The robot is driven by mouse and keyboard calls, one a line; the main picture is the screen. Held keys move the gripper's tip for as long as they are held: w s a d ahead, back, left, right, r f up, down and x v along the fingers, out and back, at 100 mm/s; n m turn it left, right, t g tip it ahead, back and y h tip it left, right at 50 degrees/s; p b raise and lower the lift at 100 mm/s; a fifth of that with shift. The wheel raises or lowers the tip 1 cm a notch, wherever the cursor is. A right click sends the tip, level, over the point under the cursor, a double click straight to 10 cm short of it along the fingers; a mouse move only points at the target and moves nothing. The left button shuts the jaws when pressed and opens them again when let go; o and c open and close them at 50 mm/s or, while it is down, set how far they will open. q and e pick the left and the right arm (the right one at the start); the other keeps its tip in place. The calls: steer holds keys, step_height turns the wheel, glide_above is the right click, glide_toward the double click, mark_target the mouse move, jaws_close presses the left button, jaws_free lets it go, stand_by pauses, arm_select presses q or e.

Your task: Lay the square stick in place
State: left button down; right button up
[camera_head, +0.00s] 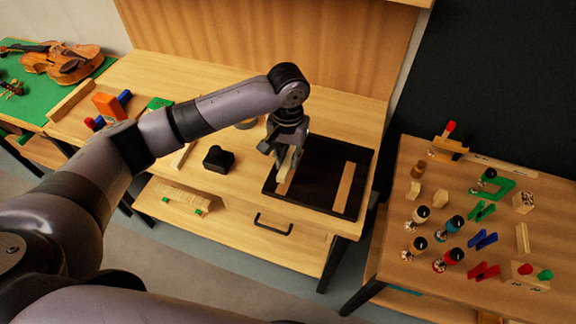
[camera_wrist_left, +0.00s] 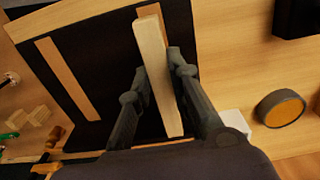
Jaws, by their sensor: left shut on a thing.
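My left gripper (camera_head: 285,165) is over the left part of a dark tray (camera_head: 322,178) on the bench. It is shut on a pale square stick (camera_wrist_left: 157,75), which shows lengthwise between the two fingers (camera_wrist_left: 155,95) in the left wrist view. A wooden strip (camera_head: 344,187) lies on the right side of the tray; it also shows in the left wrist view (camera_wrist_left: 68,78). Another brown piece peeks out behind the far end of the held stick, mostly hidden. I cannot tell whether the stick touches the tray. My right gripper is not in view.
A black block (camera_head: 218,158) stands on the bench left of the tray. A round tin with an orange top (camera_wrist_left: 281,108) is near the gripper. A side table (camera_head: 400,240) at right holds clamps and small tools. Violins (camera_head: 62,62) lie far left.

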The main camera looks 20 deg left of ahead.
mark_target(288, 161)
arm_select(q)
steer(key=shift+f, duration=2.1)
steer(key=shift+f, duration=0.1)
steer(key=c, duration=1.9)
jaws_free()
steer(key=o, duration=0.4)
step_height(288, 161, up, 12)
steer(key=shift+r+b, duration=0.15)
steer(key=shift+b, duration=0.65)
steer(key=shift+s, duration=0.1)
